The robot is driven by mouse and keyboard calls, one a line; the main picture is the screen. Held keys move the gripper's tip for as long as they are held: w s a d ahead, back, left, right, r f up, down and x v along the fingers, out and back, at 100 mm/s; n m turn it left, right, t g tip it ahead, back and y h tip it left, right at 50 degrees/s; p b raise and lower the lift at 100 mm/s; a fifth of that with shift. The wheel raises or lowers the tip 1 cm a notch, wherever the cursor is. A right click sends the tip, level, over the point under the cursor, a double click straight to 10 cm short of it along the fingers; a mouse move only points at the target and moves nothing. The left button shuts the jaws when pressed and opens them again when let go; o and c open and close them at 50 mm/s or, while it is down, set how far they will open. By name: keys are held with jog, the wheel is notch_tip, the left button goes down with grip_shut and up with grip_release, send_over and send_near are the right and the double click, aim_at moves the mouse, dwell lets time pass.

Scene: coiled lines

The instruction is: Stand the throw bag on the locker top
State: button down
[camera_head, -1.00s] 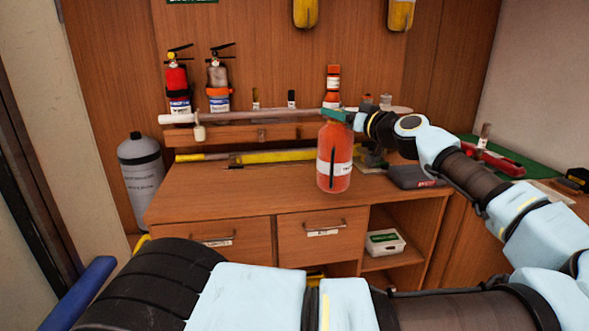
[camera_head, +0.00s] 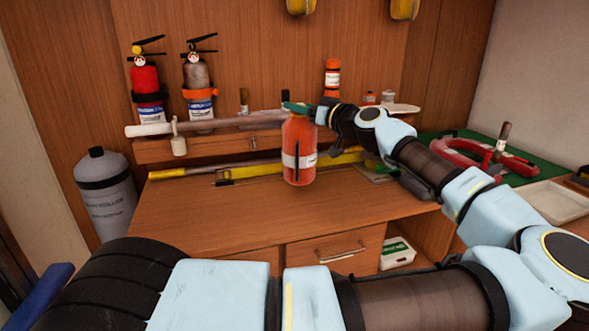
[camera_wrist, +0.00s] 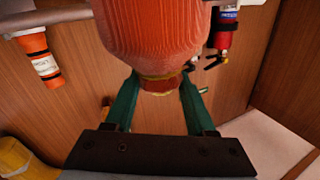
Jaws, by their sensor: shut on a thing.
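The throw bag (camera_head: 299,150) is an orange-red rounded bag with a white label band and a dark strip. It is upright in front of the back wall, over the wooden locker top (camera_head: 215,215). I cannot tell whether its base touches the top. My gripper (camera_head: 300,107) is shut on the narrow neck at the bag's upper end. In the wrist view the bag (camera_wrist: 155,35) fills the upper middle, and the green fingers of my gripper (camera_wrist: 160,92) close on its neck from both sides.
A pale pole (camera_head: 215,125) lies along a raised shelf behind the bag. Two small extinguishers (camera_head: 145,95) (camera_head: 198,90) and an orange bottle (camera_head: 332,78) stand there. Yellow tools (camera_head: 290,165) lie at the back of the top. A grey cylinder (camera_head: 105,200) stands left. The front of the top is clear.

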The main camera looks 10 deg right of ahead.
notch_tip(320, 180, down, 8)
jog(key=p, duration=0.3)
jog(key=shift+f, duration=0.7)
jog(key=shift+c, duration=1.1)
grip_release()
jog(key=b, duration=0.6)
send_near(300, 140)
jog(key=w+d+f, duration=0.1)
jog(key=w, duration=0.1)
jog(key=shift+w+d+f, duration=0.35)
jog(key=shift+f, duration=0.05)
